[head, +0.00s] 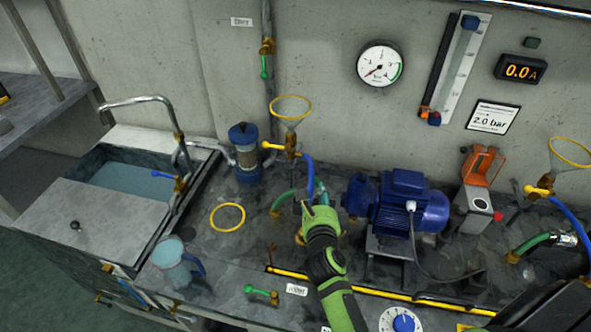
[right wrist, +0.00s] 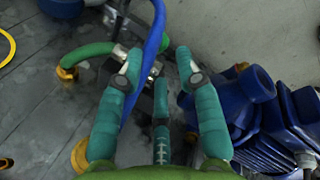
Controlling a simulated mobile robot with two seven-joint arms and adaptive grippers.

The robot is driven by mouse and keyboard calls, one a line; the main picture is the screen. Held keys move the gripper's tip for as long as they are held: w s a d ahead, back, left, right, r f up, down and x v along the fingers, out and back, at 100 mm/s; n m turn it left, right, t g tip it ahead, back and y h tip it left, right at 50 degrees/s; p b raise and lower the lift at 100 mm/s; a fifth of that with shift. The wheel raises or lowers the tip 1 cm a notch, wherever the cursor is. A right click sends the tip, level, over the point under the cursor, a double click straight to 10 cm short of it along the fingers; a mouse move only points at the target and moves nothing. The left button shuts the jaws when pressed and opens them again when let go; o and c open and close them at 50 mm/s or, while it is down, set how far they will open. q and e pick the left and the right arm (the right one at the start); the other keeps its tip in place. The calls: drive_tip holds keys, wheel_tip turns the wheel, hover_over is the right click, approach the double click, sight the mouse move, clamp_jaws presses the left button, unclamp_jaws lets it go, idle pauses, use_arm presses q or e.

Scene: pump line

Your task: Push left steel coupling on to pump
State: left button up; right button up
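The left steel coupling (right wrist: 120,53) shows in the right wrist view at the end of a green hose (right wrist: 88,50), just beyond the left fingertip. In the head view my gripper and hoses hide most of it. The blue pump (head: 360,192) stands right of my right gripper (head: 306,208); its rounded housing also shows in the right wrist view (right wrist: 255,85). My right gripper (right wrist: 157,62) is open, its teal fingers apart, with metal fittings beyond and between them. A blue hose (right wrist: 148,50) crosses beside the left finger. I cannot tell whether the coupling touches the pump. My left gripper is out of view.
A blue motor (head: 408,205) with a black cable adjoins the pump. A yellow funnel (head: 291,108) and valve stand behind the gripper. A second coupling (head: 566,240) is far right.

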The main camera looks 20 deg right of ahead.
sight(315, 184)
drive_tip(key=shift+w+a, duration=0.2)
drive_tip(key=shift+w, duration=0.2)
drive_tip(key=shift+d+x, duration=0.2)
drive_tip(key=shift+x, duration=2.95)
drive_tip(key=shift+s, duration=0.15)
clamp_jaws()
